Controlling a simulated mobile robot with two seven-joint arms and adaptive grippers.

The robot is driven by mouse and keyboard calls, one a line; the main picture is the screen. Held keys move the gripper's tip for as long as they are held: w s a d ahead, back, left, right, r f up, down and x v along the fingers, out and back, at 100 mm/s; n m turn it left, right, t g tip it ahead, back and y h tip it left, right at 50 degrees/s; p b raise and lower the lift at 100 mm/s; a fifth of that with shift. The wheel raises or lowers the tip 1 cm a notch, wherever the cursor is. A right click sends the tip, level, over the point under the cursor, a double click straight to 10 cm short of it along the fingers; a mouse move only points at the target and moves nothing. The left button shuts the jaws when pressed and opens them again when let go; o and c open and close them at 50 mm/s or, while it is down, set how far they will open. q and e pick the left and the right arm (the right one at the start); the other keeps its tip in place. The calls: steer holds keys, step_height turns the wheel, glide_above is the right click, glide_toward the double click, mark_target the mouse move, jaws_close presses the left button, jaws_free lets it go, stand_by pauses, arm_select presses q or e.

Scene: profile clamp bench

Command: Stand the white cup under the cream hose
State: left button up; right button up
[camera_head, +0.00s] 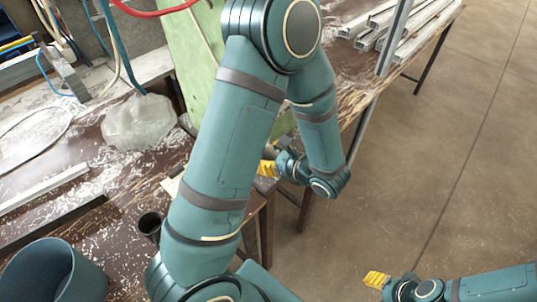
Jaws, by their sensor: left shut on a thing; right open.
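My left gripper (267,168) shows its yellow fingers beside the bench edge, partly behind my own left arm. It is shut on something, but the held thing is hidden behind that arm. I see no white cup anywhere in view. A cream hose (121,66) hangs at the upper left, next to a teal hose; its lower end is above or near a clear plastic bag, and I cannot tell which. My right gripper (377,279) is open and empty over the floor at the lower right, away from the bench.
The bench (120,185) is littered with shavings. On it are the translucent bag (138,122), a dark cup (150,226), a green board (190,45) and white profiles (400,28). A teal bucket (28,274) stands at lower left. The right-hand floor is clear.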

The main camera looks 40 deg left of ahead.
arm_select(q)
steer(key=shift+f, duration=0.15)
steer(key=o, duration=1.3)
steer(key=shift+c, duration=0.2)
steer(key=shift+d, duration=0.15)
steer(key=d, duration=0.9)
steer(key=shift+s+d, duration=0.35)
steer(key=shift+s, duration=0.05)
stand_by(0.6)
